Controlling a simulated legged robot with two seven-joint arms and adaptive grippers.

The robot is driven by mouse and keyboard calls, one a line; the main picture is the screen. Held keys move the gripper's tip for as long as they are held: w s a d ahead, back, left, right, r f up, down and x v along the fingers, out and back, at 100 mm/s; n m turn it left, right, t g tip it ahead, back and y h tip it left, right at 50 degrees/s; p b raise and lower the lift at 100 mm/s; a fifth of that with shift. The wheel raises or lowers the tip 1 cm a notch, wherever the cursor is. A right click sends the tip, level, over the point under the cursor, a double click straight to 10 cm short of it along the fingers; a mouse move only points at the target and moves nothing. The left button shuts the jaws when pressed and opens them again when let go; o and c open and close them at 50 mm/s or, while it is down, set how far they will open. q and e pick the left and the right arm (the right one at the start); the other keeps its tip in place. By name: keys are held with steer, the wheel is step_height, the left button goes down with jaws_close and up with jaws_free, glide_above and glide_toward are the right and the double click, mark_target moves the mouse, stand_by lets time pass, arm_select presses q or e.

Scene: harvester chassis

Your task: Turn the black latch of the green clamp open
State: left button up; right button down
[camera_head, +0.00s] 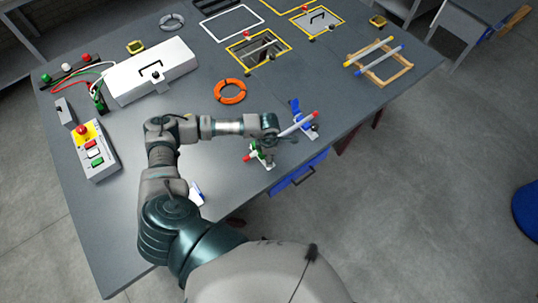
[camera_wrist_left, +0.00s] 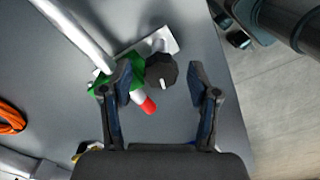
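The green clamp (camera_head: 262,153) stands near the front edge of the table, with a pale red-ended rod (camera_head: 297,125) at it. In the left wrist view the green clamp (camera_wrist_left: 104,84) lies left of a black latch (camera_wrist_left: 161,71) with a white mark. My left gripper (camera_head: 283,138) is above the clamp area in the head view. In the left wrist view its two fingers (camera_wrist_left: 160,78) are spread, with the latch showing between their tips and a gap at the right. Whether the left finger touches the clamp I cannot tell. My right gripper is not in view.
A blue clamp (camera_head: 296,106) holds the rod's far end. An orange ring (camera_head: 230,91) lies behind my forearm. A white box (camera_head: 150,71), a button box (camera_head: 95,150) and a wooden frame (camera_head: 380,64) stand on the table (camera_head: 190,215).

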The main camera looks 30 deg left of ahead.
arm_select(q)
steer(key=shift+a, duration=0.2)
steer(key=c, duration=0.8)
steer(key=shift+c, duration=1.1)
steer(key=shift+d+f+n+b, duration=0.1)
steer(key=shift+d+n+b, duration=0.1)
steer(key=shift+n+b, duration=0.85)
steer(key=shift+n, duration=0.85)
steer(key=shift+r, duration=0.25)
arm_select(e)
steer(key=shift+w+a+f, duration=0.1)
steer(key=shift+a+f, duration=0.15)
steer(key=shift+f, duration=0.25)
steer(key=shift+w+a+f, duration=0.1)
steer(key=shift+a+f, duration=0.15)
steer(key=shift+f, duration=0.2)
